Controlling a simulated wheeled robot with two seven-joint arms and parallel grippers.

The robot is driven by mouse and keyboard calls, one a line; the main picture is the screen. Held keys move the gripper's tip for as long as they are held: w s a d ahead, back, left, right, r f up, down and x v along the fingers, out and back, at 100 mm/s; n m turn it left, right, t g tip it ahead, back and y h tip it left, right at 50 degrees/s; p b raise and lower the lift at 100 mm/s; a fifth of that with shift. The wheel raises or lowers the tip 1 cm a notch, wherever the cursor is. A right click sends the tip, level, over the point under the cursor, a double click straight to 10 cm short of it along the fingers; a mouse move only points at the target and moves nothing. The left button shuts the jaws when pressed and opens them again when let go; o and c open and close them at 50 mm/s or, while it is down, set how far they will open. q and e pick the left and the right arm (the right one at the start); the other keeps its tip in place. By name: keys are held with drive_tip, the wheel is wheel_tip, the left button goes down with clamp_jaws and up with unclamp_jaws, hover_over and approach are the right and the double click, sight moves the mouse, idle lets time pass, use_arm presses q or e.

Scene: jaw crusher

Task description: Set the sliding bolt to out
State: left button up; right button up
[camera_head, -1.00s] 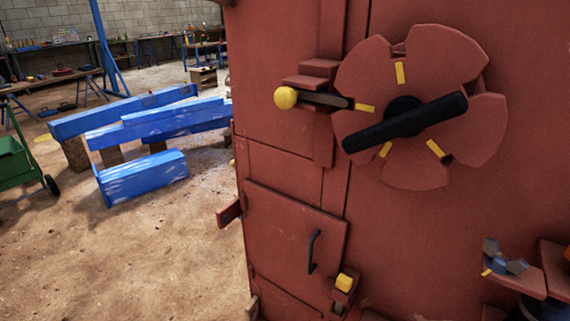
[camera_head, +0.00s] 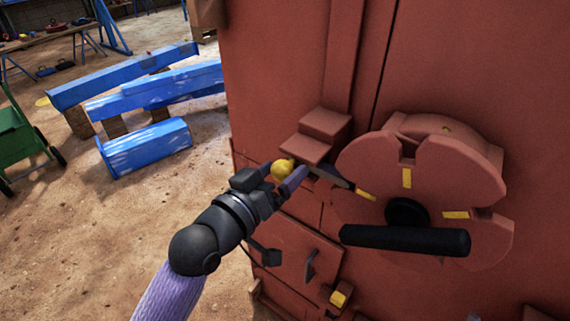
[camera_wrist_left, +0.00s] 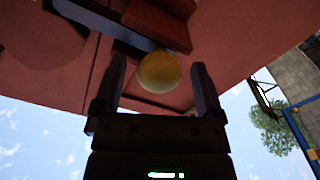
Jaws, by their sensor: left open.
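The sliding bolt is a dark bar (camera_head: 328,175) with a yellow ball knob (camera_head: 281,171) at its left end. It runs through a red stepped bracket (camera_head: 312,142) toward the notched red wheel (camera_head: 420,185), its right end close to the wheel's left edge. My left gripper (camera_head: 284,176) is open with its fingers on either side of the knob. In the left wrist view the knob (camera_wrist_left: 158,72) sits between the two spread fingers, with gaps visible at both sides. My right gripper is not in view.
A thick black handle (camera_head: 405,240) crosses the wheel's front. Below is a red door (camera_head: 296,250) with a black handle and a yellow-tipped latch (camera_head: 338,298).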

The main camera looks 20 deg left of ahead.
use_arm(q)
drive_tip(key=shift+w+d, duration=0.25)
drive_tip(key=shift+w, duration=0.35)
clamp_jaws()
